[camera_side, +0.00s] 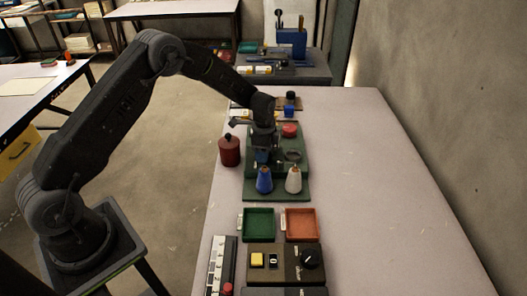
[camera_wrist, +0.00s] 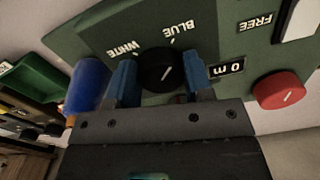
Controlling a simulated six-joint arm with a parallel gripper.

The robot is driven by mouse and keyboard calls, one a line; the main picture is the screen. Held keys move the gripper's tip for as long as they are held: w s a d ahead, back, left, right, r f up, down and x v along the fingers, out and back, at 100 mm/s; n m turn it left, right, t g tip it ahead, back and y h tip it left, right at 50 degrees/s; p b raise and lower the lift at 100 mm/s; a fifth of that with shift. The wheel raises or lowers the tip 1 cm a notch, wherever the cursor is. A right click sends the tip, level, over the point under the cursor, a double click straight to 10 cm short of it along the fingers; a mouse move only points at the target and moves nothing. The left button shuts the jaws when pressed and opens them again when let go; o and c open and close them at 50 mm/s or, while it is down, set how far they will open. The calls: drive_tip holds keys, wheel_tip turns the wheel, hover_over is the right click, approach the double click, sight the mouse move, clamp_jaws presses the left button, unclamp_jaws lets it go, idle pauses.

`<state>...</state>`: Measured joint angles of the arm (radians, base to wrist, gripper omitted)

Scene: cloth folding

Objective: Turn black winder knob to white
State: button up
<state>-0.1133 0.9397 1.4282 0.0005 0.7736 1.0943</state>
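The black winder knob (camera_wrist: 158,69) is on the green winder panel (camera_wrist: 222,32), close to the printed words WHITE (camera_wrist: 122,49) and BLUE (camera_wrist: 180,28). Its pale pointer line slants up and right, toward the BLUE side. My gripper (camera_wrist: 160,85) has one blue-tipped finger on each side of the knob, with little or no gap. I cannot tell whether the fingers press on it. In the side view my gripper (camera_side: 263,150) is low over the green winder (camera_side: 304,168), and the black knob cannot be made out there.
A blue yarn cone (camera_side: 264,181) and a white cone (camera_side: 293,181) stand on the winder's front. A red knob (camera_wrist: 279,90) and a 0 m display (camera_wrist: 227,69) are on the panel. A dark red canister (camera_side: 229,151) stands left. The table's right side is clear.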

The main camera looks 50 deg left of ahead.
drive_tip(key=c, duration=0.4)
drive_tip(key=shift+n, duration=0.3)
drive_tip(key=n, duration=0.3)
drive_tip(key=shift+n, duration=0.4)
drive_tip(key=n, duration=0.3)
drive_tip(key=shift+s+d+n, duration=0.1)
drive_tip(key=shift+n, duration=0.2)
drive_tip(key=n, duration=0.5)
drive_tip(key=shift+d, duration=0.1)
drive_tip(key=n, duration=0.4)
drive_tip(key=shift+n, duration=0.6)
